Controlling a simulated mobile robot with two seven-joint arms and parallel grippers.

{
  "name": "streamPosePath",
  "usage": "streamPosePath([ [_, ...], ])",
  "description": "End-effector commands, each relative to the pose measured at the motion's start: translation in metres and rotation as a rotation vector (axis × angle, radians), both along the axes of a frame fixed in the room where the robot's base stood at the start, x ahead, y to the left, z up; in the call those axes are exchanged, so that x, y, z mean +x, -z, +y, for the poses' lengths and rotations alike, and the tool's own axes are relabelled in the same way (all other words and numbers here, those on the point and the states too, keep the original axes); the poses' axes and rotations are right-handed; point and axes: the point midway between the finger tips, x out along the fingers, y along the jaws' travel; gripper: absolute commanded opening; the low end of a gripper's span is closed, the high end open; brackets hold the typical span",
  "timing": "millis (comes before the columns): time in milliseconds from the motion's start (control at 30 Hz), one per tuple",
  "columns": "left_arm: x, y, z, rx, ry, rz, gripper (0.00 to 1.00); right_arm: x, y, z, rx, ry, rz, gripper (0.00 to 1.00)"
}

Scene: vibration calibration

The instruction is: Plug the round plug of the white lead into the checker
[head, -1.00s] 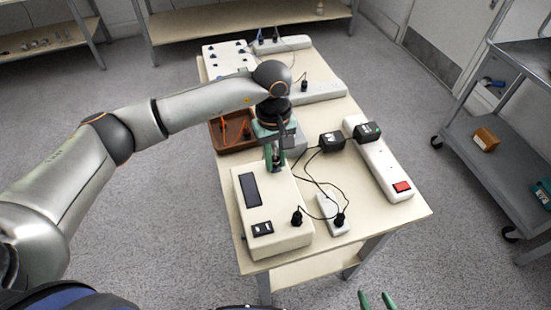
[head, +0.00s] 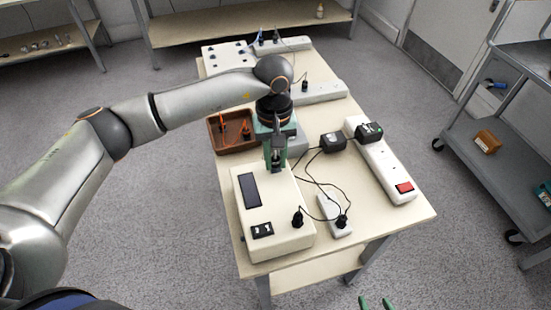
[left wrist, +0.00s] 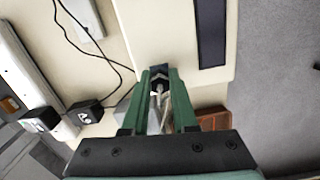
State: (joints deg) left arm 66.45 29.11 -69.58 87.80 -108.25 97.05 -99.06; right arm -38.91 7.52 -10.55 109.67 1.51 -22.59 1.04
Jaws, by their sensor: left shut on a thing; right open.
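The checker is a cream box (head: 275,232) with a dark display and a black switch, at the near end of the table; part of it shows in the left wrist view (left wrist: 160,30). My left gripper (head: 275,168) is over the checker's far end, pointing down. In the left wrist view my left gripper (left wrist: 160,76) is shut on a small dark plug (left wrist: 159,72). A pale lead (left wrist: 158,95) runs back between the fingers. Whether the plug sits in a socket or just above the surface I cannot tell. My right gripper (head: 376,303) is open and empty at the bottom edge.
A black plug (head: 298,218) stands on the checker's near right corner, with a black lead. More strips stand at the far end.

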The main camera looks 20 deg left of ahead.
Motion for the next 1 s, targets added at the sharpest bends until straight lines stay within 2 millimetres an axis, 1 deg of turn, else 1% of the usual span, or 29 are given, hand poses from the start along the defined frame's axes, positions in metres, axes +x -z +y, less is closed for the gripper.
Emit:
streamPosePath([
  [100, 0.000, 0.001, 0.000, 0.000, 0.023, 0.001, 0.00, 0.000, 0.003, 0.000, 0.000, 0.000, 0.000, 0.61],
  [567, 0.000, 0.001, 0.000, 0.000, 0.040, 0.001, 0.00, 0.000, 0.004, 0.000, 0.000, 0.000, 0.000, 0.61],
  [1000, 0.000, 0.001, 0.000, 0.000, 0.138, 0.001, 0.00, 0.000, 0.013, 0.000, 0.000, 0.000, 0.000, 0.61],
])
